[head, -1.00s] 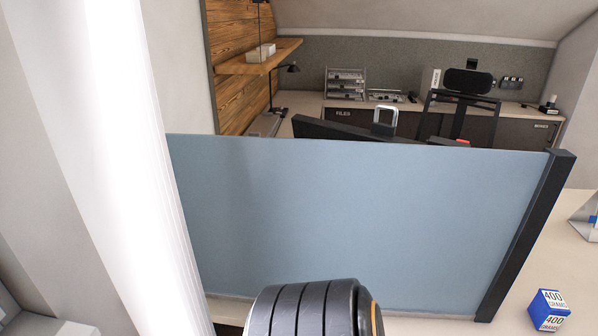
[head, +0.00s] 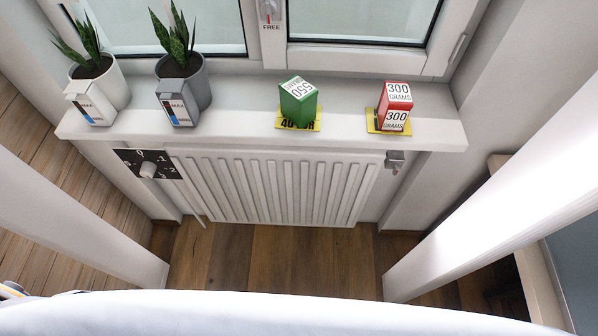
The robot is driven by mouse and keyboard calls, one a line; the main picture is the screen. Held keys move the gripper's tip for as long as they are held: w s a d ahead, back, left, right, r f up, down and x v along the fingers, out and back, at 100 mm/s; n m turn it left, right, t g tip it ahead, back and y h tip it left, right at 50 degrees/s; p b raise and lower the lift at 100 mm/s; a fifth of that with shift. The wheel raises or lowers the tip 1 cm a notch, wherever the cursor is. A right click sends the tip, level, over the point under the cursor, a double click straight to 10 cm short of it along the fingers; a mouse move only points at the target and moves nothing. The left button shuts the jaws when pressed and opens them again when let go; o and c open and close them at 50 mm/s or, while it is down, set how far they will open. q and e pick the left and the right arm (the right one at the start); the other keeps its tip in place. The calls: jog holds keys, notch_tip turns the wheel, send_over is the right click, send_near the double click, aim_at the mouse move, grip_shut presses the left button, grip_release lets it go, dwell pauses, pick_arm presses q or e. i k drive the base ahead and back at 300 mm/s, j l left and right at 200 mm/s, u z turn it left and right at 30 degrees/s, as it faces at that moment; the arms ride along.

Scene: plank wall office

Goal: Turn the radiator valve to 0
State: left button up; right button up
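The radiator valve is a white round knob (head: 147,170) on a black plate (head: 166,158) with white numbers, at the upper left end of the radiator in the head view. A 0 shows at the plate's top and a 2 toward its lower right. The knob's setting is too small to tell. The white ribbed radiator (head: 275,185) hangs under the window sill. Neither of my grippers is in view.
The window sill (head: 235,125) juts out above the valve. It holds two potted plants (head: 183,90), a green box (head: 298,102) and a red box (head: 394,107). Tall white panels stand at left (head: 80,225) and right (head: 490,215). Wood floor (head: 270,260) lies between them.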

aim_at(148, 170)
jog(key=u, duration=1.5)
